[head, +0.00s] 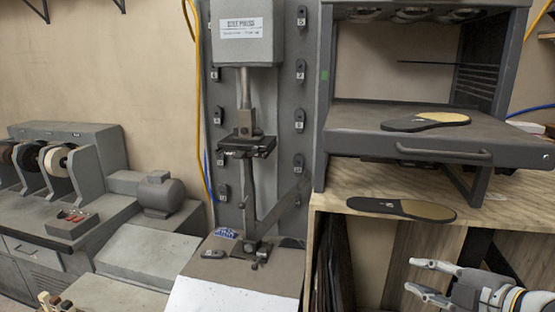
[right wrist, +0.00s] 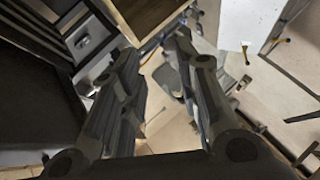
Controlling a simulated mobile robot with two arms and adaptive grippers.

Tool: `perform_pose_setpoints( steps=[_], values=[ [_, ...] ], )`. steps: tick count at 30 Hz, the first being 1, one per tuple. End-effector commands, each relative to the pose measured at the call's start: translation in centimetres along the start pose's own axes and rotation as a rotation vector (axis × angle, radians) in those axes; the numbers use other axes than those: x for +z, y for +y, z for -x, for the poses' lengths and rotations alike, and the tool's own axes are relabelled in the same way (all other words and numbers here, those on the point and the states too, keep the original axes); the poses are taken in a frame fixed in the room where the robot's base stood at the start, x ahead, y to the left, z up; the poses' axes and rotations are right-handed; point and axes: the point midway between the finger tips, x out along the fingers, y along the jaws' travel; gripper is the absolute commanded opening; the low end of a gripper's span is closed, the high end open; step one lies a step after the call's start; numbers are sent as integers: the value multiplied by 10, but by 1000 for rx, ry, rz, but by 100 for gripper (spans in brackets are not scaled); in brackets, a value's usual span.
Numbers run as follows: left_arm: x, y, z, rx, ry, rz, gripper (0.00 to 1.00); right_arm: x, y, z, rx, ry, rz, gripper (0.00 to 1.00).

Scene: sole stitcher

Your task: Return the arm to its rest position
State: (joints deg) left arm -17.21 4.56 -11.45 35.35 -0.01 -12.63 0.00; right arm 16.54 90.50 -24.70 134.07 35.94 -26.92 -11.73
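My right gripper (head: 412,275) is at the lower right of the head view, in front of the wooden bench and below its top. Its two fingers point left and are apart, with nothing between them. In the right wrist view the fingers (right wrist: 154,52) are also spread and empty. My left gripper and arm do not show in the head view. One sole (head: 426,121) lies on the grey shelf of the rack machine. Another sole (head: 402,208) lies on the wooden bench top, above and apart from my right gripper.
The wooden bench (head: 480,190) carries the rack machine (head: 450,147) at right. A tall press (head: 246,40) stands in the middle. A grinder with wheels (head: 82,160) and a motor (head: 160,194) are at left. Dark boards stand under the bench top.

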Motion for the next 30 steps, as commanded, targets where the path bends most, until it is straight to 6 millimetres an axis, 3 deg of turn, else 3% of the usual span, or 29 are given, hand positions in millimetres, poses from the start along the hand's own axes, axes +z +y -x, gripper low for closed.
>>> perform_pose_setpoints(
  steps=[1,6,15,23,30],
  values=[
    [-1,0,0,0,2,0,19,-4,-19,-9,-19,3,-43,30],
    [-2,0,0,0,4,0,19,-6,-72,-28,-61,-33,-175,30],
    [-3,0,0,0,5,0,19,-7,-162,-38,-124,-167,-453,30],
    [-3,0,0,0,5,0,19,-1,-241,-23,-184,-365,-732,30],
    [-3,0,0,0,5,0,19,2,-316,13,-256,-608,-995,30]
  ],
)
